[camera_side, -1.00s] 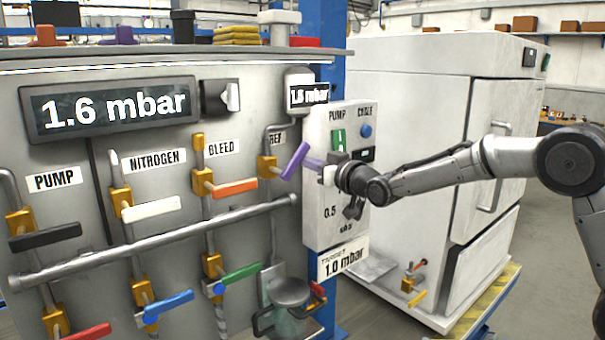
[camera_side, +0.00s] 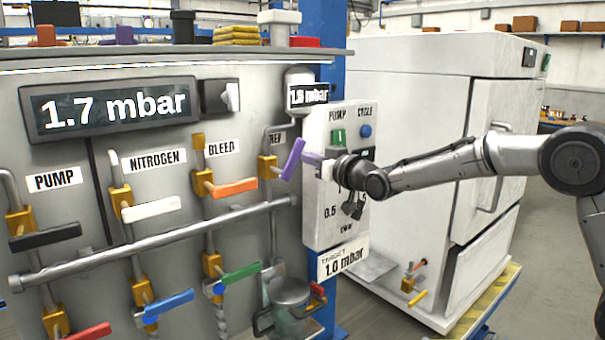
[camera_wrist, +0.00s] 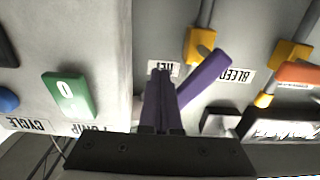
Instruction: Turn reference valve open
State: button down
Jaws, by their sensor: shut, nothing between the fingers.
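The reference valve is a brass body (camera_side: 267,168) under a partly covered "REF" label, with a purple lever (camera_side: 292,160). The lever tilts up to the right in the side view.
A white control box (camera_side: 323,215) with a green switch (camera_side: 338,137) and blue button (camera_side: 365,130) stands close by my gripper. The bleed valve's orange lever (camera_side: 234,188) is to the left. The large display (camera_side: 115,106) reads 1.7 mbar. A target label (camera_side: 343,262) reads 1.0 mbar.

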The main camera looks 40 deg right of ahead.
jog(key=shift+a+r, duration=0.1)
jog(key=shift+r, duration=0.05)
jog(key=shift+a+r, duration=0.3)
jog(key=shift+r, duration=0.1)
